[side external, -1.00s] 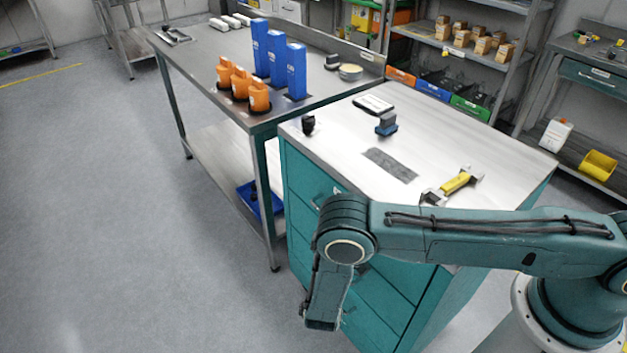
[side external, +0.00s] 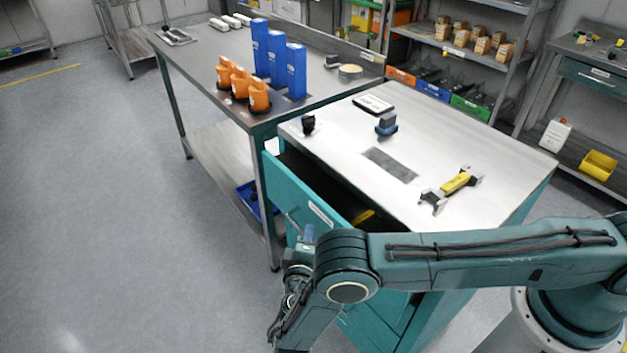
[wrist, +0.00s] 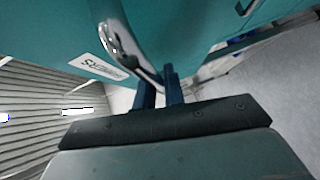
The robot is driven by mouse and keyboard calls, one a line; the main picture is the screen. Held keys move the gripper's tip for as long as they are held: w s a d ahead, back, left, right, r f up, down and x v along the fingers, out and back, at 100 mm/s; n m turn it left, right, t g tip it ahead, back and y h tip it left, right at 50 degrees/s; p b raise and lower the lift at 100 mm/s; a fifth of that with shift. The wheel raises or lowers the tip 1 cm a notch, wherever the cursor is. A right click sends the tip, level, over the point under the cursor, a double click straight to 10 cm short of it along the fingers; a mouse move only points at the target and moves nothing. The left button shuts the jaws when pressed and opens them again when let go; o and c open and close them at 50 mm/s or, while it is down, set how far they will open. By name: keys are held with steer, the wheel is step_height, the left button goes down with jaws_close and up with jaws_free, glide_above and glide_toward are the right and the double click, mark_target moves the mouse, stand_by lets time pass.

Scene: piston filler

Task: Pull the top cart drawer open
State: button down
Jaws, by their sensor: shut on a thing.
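The teal cart (side external: 450,300) has its top drawer (side external: 300,192) pulled partway out toward the left. The drawer's dark inside shows, with a yellow item (side external: 362,216) in it. My gripper (side external: 307,234) is at the drawer front, by its bar handle (side external: 292,222). In the wrist view, the blue fingers of my gripper (wrist: 160,88) are shut on the end of the shiny curved handle (wrist: 122,45). A white label (wrist: 97,66) is on the drawer front beside the handle. My arm hides part of the lower drawers.
A steel workbench (side external: 200,65) with orange and blue holders stands close behind the drawer. Open floor (side external: 110,200) lies to the left.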

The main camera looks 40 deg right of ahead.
steer(key=shift+a, duration=0.85)
steer(key=c, duration=1.5)
jaws_free()
steer(key=shift+s, duration=0.1)
